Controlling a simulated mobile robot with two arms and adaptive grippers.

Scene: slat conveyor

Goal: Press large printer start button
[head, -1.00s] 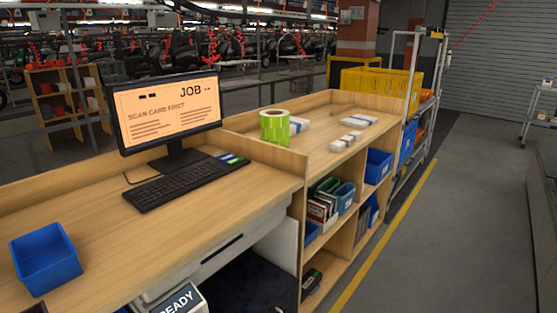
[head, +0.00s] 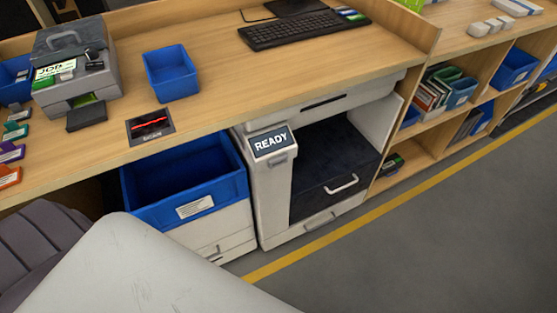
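The large printer (head: 272,205) is a pale grey floor unit under the desk. Its tilted dark screen (head: 270,142) reads "READY". A small grey tab (head: 284,160) sits just below the screen; I cannot tell whether it is the start button. The printer's dark front bay (head: 335,160) has a light handle. Neither of my grippers is in view.
The wooden desk (head: 215,100) holds a small grey device (head: 78,65) with a "JOB" label, a blue bin (head: 171,72), a red-lit scanner plate (head: 150,125) and a keyboard (head: 290,30). A big blue bin (head: 195,208) stands left of the printer. The floor (head: 440,240) at right is clear.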

